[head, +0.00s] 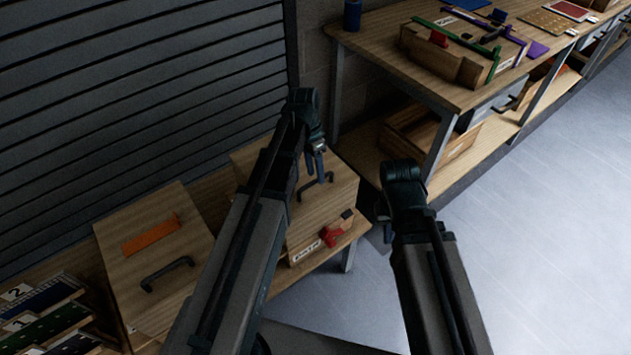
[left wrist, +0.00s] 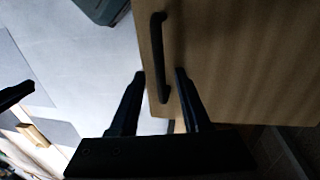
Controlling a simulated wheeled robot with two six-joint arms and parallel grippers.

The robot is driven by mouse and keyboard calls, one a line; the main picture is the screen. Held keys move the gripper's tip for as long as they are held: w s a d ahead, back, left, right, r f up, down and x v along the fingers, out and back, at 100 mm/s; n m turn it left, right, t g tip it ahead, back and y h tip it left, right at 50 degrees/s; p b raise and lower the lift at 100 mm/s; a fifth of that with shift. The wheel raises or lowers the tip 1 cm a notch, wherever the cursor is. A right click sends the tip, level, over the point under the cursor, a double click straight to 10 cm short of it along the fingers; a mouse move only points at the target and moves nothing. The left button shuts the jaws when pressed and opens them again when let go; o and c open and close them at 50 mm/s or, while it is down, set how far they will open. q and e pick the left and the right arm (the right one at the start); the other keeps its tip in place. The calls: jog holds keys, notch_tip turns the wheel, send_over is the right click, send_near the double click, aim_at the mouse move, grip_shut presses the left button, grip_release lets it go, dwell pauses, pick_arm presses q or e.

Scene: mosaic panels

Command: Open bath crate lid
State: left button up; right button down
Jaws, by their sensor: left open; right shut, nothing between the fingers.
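A wooden crate with a closed lid (head: 335,205) stands on the low bench below my left gripper. A small label (head: 306,251) on its front is hard to read. A dark bar handle (head: 316,187) sits on the lid. My left gripper (head: 317,162) is open just above the handle. In the left wrist view the handle (left wrist: 158,50) appears between the two open fingers (left wrist: 160,74) of that gripper; contact cannot be told. My right gripper (head: 383,212) is shut and empty, right of the crate over the floor, its fingers partly hidden by its wrist.
A red piece (head: 335,233) sits at the crate's front edge. Another lidded crate (head: 124,222) with an orange strip and dark handle stands to the left. A slatted shutter (head: 130,90) rises behind. A two-level workbench (head: 385,45) is at the back right; grey floor (head: 530,230) is clear.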

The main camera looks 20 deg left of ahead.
pick_arm(q)
jog(key=shift+s+d+f, duration=0.1)
jog(key=shift+f, duration=0.4)
jog(key=shift+c, duration=0.3)
grip_shut()
dwell(0.8)
